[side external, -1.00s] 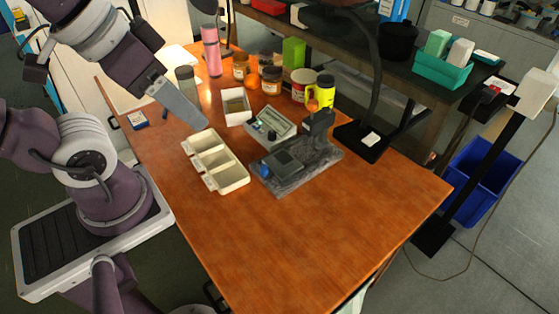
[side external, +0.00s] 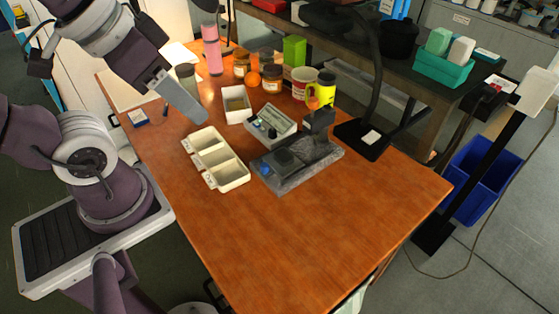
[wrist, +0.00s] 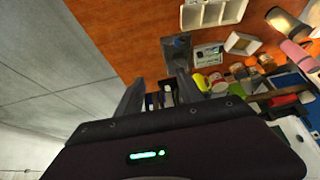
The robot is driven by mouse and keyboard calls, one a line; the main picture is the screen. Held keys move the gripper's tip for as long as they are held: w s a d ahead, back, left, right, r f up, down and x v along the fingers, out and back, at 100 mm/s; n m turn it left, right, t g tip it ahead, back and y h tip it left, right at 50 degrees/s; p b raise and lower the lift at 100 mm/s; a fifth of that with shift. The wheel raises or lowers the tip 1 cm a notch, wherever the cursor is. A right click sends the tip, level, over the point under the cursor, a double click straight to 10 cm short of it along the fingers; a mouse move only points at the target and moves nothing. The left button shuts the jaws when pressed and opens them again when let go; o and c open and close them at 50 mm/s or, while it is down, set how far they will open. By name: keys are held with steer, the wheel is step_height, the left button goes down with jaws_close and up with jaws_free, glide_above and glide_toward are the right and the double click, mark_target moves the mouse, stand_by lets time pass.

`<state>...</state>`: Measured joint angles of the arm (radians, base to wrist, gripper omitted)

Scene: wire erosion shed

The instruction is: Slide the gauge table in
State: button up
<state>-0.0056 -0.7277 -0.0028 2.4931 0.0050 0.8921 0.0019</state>
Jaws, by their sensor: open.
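The gauge stand sits on a dark stone base (side external: 325,160) right of the table's middle. Its dark gauge table (side external: 291,156) lies low on the base, with a blue knob (side external: 265,169) at the left end. An upright column (side external: 318,122) rises at the right end. My gripper (side external: 200,117) hangs up and left of the stand, clear of it. In the wrist view my gripper (wrist: 158,92) shows two fingers apart with nothing held between them. The stand also shows small in the wrist view (wrist: 177,50), beyond the fingertips.
A cream compartment tray (side external: 218,160) lies left of the stand. A grey instrument box (side external: 270,124) and a small white bin (side external: 236,104) stand behind. A yellow container (side external: 326,90), jars and a black lamp base (side external: 362,140) are farther back. The front of the orange-brown worktop (side external: 285,245) is clear.

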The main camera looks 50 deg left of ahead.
steer(key=w+a+f+g+y, duration=0.1)
steer(key=w+a+f+g, duration=0.1)
steer(key=w, duration=0.4)
steer(key=m+g, duration=0.2)
steer(key=g, duration=0.1)
glide_above(265, 165)
step_height(265, 165, down, 17)
steer(key=shift+g+h, duration=0.3)
steer(key=shift+h, duration=0.2)
step_height(265, 165, down, 13)
steer(key=shift+s+r, duration=0.1)
steer(key=shift+r, duration=0.1)
jaws_close()
steer(key=shift+r, duration=0.1)
